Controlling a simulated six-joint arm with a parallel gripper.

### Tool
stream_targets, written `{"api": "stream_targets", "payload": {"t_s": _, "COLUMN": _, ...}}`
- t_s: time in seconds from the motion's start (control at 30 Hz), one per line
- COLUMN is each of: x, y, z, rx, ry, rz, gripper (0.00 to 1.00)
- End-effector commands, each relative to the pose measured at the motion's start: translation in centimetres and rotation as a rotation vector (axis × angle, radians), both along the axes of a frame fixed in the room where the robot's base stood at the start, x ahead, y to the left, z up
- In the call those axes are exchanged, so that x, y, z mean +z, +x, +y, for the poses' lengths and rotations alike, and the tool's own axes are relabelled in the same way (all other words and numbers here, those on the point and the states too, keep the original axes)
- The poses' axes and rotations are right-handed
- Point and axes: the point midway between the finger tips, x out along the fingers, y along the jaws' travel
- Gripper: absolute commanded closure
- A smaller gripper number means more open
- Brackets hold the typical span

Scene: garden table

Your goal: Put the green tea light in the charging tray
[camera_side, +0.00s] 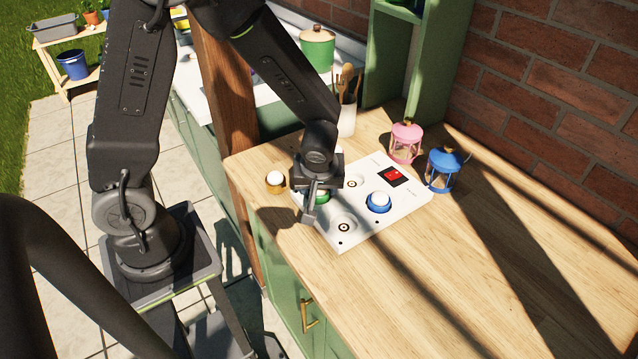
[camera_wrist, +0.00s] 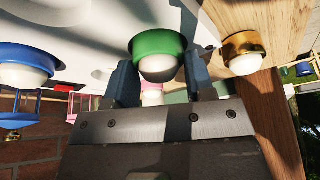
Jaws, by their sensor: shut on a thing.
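The green tea light (camera_side: 323,197), a green cup with a white dome, is mostly hidden behind my gripper (camera_side: 318,203) in the side view. In the wrist view the green tea light (camera_wrist: 158,42) is between the two fingers of my gripper (camera_wrist: 160,78), which is shut on it. The white charging tray (camera_side: 372,230) lies on the wooden counter; the green tea light is over its left part. I cannot tell whether it touches the tray. A blue tea light (camera_side: 379,203) sits on the tray's right part. Ringed round spots show bare on the tray.
A gold tea light (camera_side: 275,182) stands on the counter just left of the tray. A pink lantern (camera_side: 406,142) and a blue lantern (camera_side: 445,168) stand behind the tray. A pot of wooden utensils (camera_side: 346,115) is farther back. The counter (camera_side: 500,290) at right front is clear.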

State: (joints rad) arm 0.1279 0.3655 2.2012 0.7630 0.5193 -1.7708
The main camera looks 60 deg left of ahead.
Motion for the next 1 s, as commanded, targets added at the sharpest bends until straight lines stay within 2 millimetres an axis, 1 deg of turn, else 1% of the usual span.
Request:
{"api": "stream_targets", "payload": {"t_s": 0.07, "x": -0.2, "y": 0.0, "z": 0.0, "rx": -0.001, "ry": 0.001, "rz": 0.001, "gripper": 0.74}}
{"api": "stream_targets", "payload": {"t_s": 0.1, "x": -0.3, "y": 0.0, "z": 0.0, "rx": -0.001, "ry": 0.001, "rz": 0.001, "gripper": 0.5}}
{"api": "stream_targets", "payload": {"t_s": 0.37, "x": -0.3, "y": 0.0, "z": 0.0, "rx": -0.001, "ry": 0.001, "rz": 0.001, "gripper": 0.25}}
{"api": "stream_targets", "payload": {"t_s": 0.6, "x": -0.2, "y": 0.0, "z": 0.0, "rx": 0.0, "ry": 0.0, "rz": 0.0, "gripper": 0.25}}
{"api": "stream_targets", "payload": {"t_s": 0.73, "x": 0.6, "y": -0.1, "z": -0.2, "rx": 0.0, "ry": 0.0, "rz": -0.004, "gripper": 0.25}}
{"api": "stream_targets", "payload": {"t_s": 0.87, "x": 2.6, "y": -0.5, "z": -0.8, "rx": 0.0, "ry": 0.0, "rz": -0.006, "gripper": 0.25}}
{"api": "stream_targets", "payload": {"t_s": 1.0, "x": 5.4, "y": -1.1, "z": -1.8, "rx": 0.0, "ry": -0.001, "rz": -0.007, "gripper": 0.25}}
